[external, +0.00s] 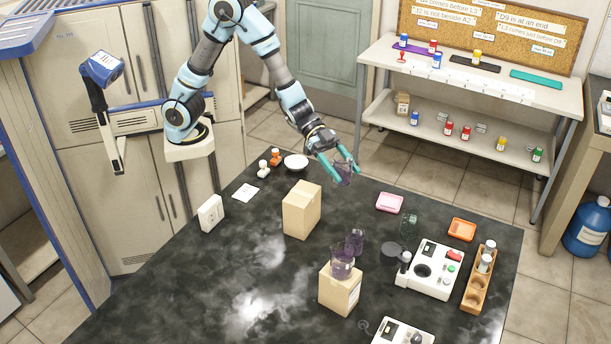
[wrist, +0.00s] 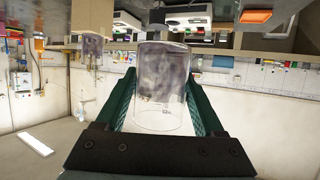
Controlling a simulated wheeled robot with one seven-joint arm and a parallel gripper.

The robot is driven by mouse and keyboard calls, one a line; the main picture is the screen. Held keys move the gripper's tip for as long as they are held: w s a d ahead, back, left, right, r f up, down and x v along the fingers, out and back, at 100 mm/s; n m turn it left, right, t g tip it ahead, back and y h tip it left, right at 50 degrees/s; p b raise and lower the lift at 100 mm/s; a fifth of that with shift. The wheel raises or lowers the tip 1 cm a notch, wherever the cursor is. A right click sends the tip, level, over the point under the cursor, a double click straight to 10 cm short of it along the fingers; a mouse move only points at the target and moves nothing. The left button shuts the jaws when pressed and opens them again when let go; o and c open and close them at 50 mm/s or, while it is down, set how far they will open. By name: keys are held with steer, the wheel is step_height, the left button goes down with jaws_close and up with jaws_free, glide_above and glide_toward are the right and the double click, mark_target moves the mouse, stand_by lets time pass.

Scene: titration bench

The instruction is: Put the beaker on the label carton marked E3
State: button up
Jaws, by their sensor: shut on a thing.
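My gripper (external: 344,168) is shut on a clear, purple-tinted beaker (external: 343,178), held above the far part of the dark table. In the wrist view the beaker (wrist: 163,92) fills the space between the green fingers. One tan carton (external: 296,212) stands to the left below my gripper, its top bare. A second tan carton (external: 338,293) stands nearer the front with a purple-tinted glass vessel (external: 342,262) on top. The carton markings are too small to read, so I cannot tell which is E3.
Another purple glass (external: 354,238) stands behind the front carton. A greenish glass (external: 409,226), pink tray (external: 389,203), orange tray (external: 462,229), white device (external: 430,270) and wooden rack (external: 479,280) occupy the right. A white dish (external: 296,161) stands at the back. The table's left front is clear.

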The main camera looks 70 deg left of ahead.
steer(key=s+r+m+g+h, duration=0.1)
steer(key=s+r+m+g, duration=0.3)
steer(key=s+r, duration=0.15)
steer(key=m+g+p, duration=0.1)
steer(key=m+g, duration=0.2)
steer(key=g, duration=0.1)
glide_above(302, 194)
steer(key=shift+y, duration=0.3)
step_height(302, 194, down, 5)
steer(key=shift+r, duration=0.2)
steer(key=shift+f+p, duration=0.5)
steer(key=shift+f, duration=1.9)
steer(key=shift+f, duration=0.2)
steer(key=o, duration=1.4)
